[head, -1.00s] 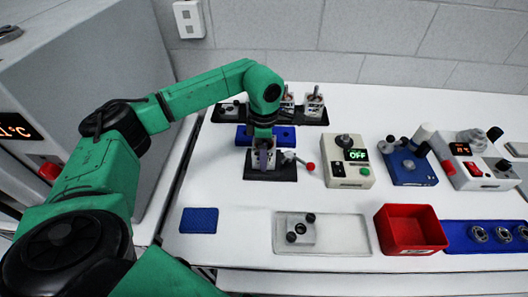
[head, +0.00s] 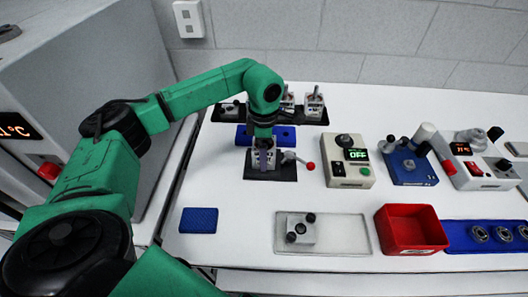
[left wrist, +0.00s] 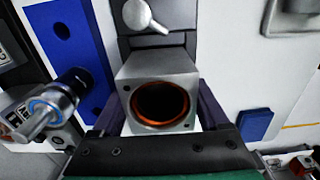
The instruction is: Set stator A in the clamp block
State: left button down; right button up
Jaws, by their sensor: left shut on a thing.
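In the head view my left gripper (head: 264,152) points down over the clamp block's dark base (head: 285,171). The clamp lever with a red knob (head: 310,166) sticks out to its right. In the left wrist view a square grey stator (left wrist: 160,72) with a copper-lined bore sits between the two fingers of my left gripper (left wrist: 165,110), which is shut on it. My right gripper is out of view.
A blue tray with holes (head: 286,138) and a dark rack of parts (head: 229,116) stand behind the clamp. A grey box with an OFF display (head: 347,174) stands to the right. A blue pad (head: 198,220), a clear tray (head: 348,240) and a red bin (head: 411,243) lie in front.

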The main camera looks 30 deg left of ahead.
pick_arm(q)
jog(key=shift+f, duration=0.15)
dwell(0.9)
jog(key=shift+f+b, duration=0.15)
jog(key=shift+b, duration=0.15)
jog(key=shift+r, duration=0.35)
grip_release()
jog(key=shift+p, duration=0.3)
